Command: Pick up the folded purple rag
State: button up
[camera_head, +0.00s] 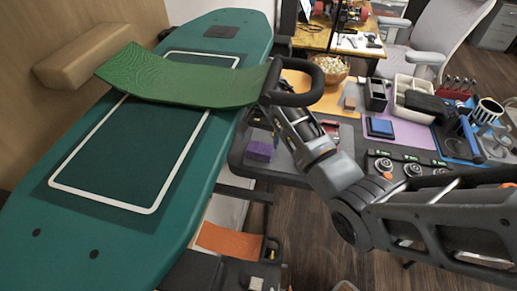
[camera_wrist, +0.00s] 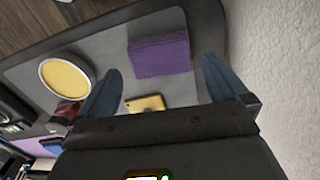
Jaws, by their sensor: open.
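The folded purple rag (camera_head: 261,150) lies on the dark tray-like surface at the table's left end, below my gripper (camera_head: 259,122) in the head view. In the wrist view the rag (camera_wrist: 160,55) is a flat stack with layered edges, lying beyond the space between my two blue-grey fingers. My gripper (camera_wrist: 163,70) is open, with nothing between its fingers. The rag lies nearer the right finger's tip in the picture. A gap appears to remain between fingers and rag; its depth is hard to judge. My arm partly covers the table right of the rag.
A yellow round dish (camera_wrist: 67,77) and a small yellow block (camera_wrist: 145,103) lie near the rag. A large teal board (camera_head: 100,150) with a green curved sheet (camera_head: 180,78) stands to the left. A pale wall (camera_wrist: 265,80) is at right in the wrist view.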

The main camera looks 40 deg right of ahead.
aim_at(260, 148)
notch_tip(260, 148, down, 4)
jog(key=shift+d+f, duration=0.15)
jog(key=shift+f, duration=0.05)
jog(key=c, duration=0.8)
